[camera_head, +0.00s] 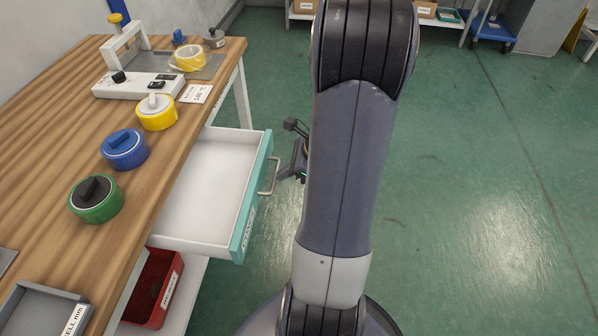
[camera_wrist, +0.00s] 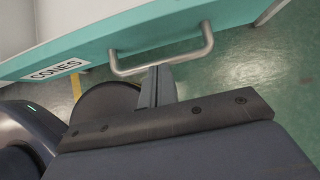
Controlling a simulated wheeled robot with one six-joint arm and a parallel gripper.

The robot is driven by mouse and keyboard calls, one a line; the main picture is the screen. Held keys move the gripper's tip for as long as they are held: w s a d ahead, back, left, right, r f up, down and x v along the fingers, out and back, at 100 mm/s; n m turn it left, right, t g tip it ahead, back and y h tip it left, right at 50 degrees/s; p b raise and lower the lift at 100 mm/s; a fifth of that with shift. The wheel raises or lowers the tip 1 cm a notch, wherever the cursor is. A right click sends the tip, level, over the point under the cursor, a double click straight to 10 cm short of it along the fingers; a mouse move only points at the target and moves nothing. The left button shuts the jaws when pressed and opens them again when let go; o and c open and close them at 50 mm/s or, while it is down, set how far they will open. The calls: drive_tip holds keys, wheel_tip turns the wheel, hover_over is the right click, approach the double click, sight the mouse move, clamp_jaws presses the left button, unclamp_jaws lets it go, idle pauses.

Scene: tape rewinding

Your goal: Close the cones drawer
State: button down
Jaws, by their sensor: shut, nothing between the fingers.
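The cones drawer (camera_head: 208,190) is pulled out from under the wooden table. It has a white inside, which looks empty, and a teal front (camera_head: 252,197) with a metal bar handle (camera_head: 270,176). In the wrist view, the "CONES" label (camera_wrist: 56,72) and the handle (camera_wrist: 162,62) show near the top. My gripper (camera_wrist: 157,84) is shut and empty, with its fingertips close to the handle; I cannot tell whether they touch. In the head view, my gripper (camera_head: 301,172) is partly hidden behind my arm, just right of the handle.
The wooden table (camera_head: 60,130) holds green (camera_head: 97,199), blue (camera_head: 125,149) and yellow (camera_head: 156,112) tape rolls and a white machine (camera_head: 138,84). A red bin (camera_head: 152,288) sits below the drawer. The green floor (camera_head: 480,190) at right is clear.

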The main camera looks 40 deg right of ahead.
drive_tip(key=p, duration=0.3)
hover_over(210, 175)
drive_tip(key=shift+a, duration=0.1)
drive_tip(key=shift+r, duration=0.1)
